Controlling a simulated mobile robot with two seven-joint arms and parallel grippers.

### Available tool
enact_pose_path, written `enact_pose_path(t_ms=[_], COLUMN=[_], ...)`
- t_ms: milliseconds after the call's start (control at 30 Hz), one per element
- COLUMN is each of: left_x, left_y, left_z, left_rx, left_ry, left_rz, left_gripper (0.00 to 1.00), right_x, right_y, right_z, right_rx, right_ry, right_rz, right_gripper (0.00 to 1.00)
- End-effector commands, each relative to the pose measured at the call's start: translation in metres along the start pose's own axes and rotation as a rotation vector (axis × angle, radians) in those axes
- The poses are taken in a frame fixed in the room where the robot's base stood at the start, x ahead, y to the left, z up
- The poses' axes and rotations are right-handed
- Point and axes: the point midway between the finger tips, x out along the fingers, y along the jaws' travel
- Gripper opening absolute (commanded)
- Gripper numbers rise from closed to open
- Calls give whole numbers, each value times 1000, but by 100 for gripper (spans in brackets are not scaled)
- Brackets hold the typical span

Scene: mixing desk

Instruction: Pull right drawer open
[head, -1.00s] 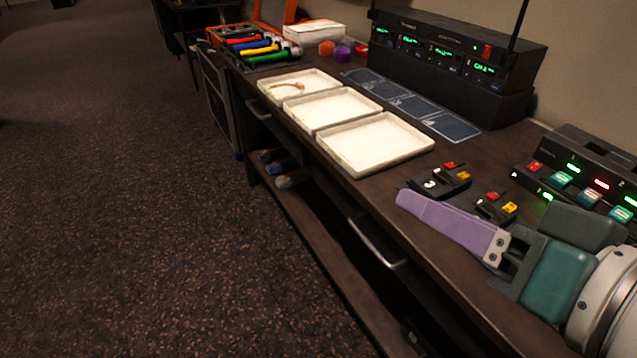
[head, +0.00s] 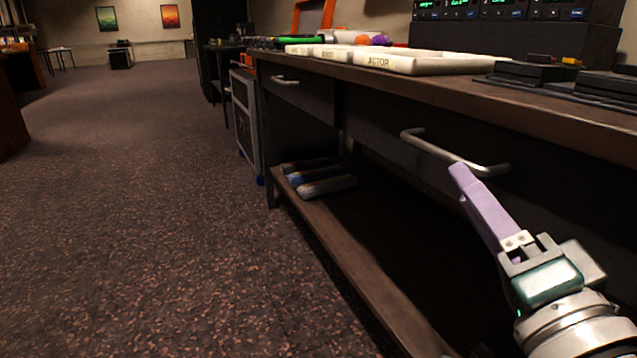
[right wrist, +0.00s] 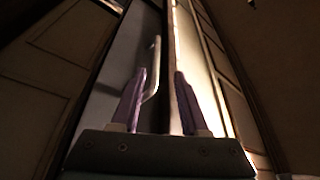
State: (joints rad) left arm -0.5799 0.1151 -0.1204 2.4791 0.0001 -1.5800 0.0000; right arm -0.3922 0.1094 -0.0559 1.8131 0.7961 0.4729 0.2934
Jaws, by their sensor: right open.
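The right drawer (head: 380,132) is a dark front under the desk top, and it looks shut. Its metal bar handle (head: 436,149) runs along the front. My right gripper (head: 459,172) is open and empty, with purple fingers. In the head view its fingertips overlap the handle's lower edge; I cannot tell if they touch. In the right wrist view the handle (right wrist: 156,62) shows between the fingertips of the gripper (right wrist: 161,72), close to the left finger. My left gripper is not in view.
White trays (head: 430,62) and black devices (head: 540,72) stand on the desk top (head: 500,103) above the drawer. A left drawer (head: 310,98) is farther along. Rolled items (head: 322,184) lie on the lower shelf (head: 345,240). The carpet at left is clear.

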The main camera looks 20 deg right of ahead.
Motion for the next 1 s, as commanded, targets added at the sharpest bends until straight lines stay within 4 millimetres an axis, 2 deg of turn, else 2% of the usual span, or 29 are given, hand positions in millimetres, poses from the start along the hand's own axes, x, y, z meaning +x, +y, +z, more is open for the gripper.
enact_pose_path(t_ms=[33, 167, 500, 633, 800, 1000], left_x=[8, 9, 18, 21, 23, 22], left_y=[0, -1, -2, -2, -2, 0], left_z=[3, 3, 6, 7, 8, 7], left_rx=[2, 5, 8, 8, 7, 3], left_ry=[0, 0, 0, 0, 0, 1], left_rz=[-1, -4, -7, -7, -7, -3], left_gripper=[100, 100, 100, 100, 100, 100], right_x=[-1, 6, 67, 85, 97, 98], right_y=[8, 8, 8, 8, 8, 7], right_z=[2, 0, -2, -2, -2, -2], right_rx=[5, 9, 8, 8, 7, 6], right_ry=[12, 24, 24, 22, 19, 19], right_rz=[1, 0, -1, 0, 1, 2], right_gripper=[45, 45, 45, 45, 45, 45])
